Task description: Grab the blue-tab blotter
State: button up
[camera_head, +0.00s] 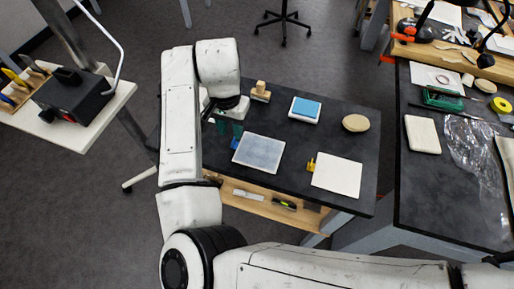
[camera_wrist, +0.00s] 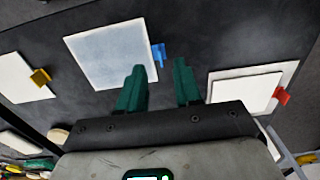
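The blue-tab blotter, a flat pale grey-blue square (camera_head: 258,153), lies on the dark table. Its blue tab (camera_head: 234,143) sticks out on the left edge. In the wrist view the blotter (camera_wrist: 108,55) is ahead of the fingers and left of centre, with the tab (camera_wrist: 158,53) on its right edge. My gripper (camera_wrist: 159,78) is open, its two green fingers apart with nothing between them. The tab shows just beyond the gap between the fingertips. In the head view my gripper (camera_head: 229,127) is beside the tab, partly hidden by my arm; its height above the table is unclear.
A white blotter with yellow tab (camera_head: 336,176) lies to the right. A red-tab blotter (camera_wrist: 245,91) shows in the wrist view. A wooden stamp (camera_head: 260,92), a blue-topped pad (camera_head: 305,109) and a round beige disc (camera_head: 355,123) stand farther back. A shelf (camera_head: 265,200) sits below the table edge.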

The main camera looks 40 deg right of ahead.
aim_at(256, 149)
jog(key=shift+a+f+p, duration=0.1)
jog(key=shift+f+p, duration=0.45)
jog(key=shift+f, duration=2.05)
grip_shut()
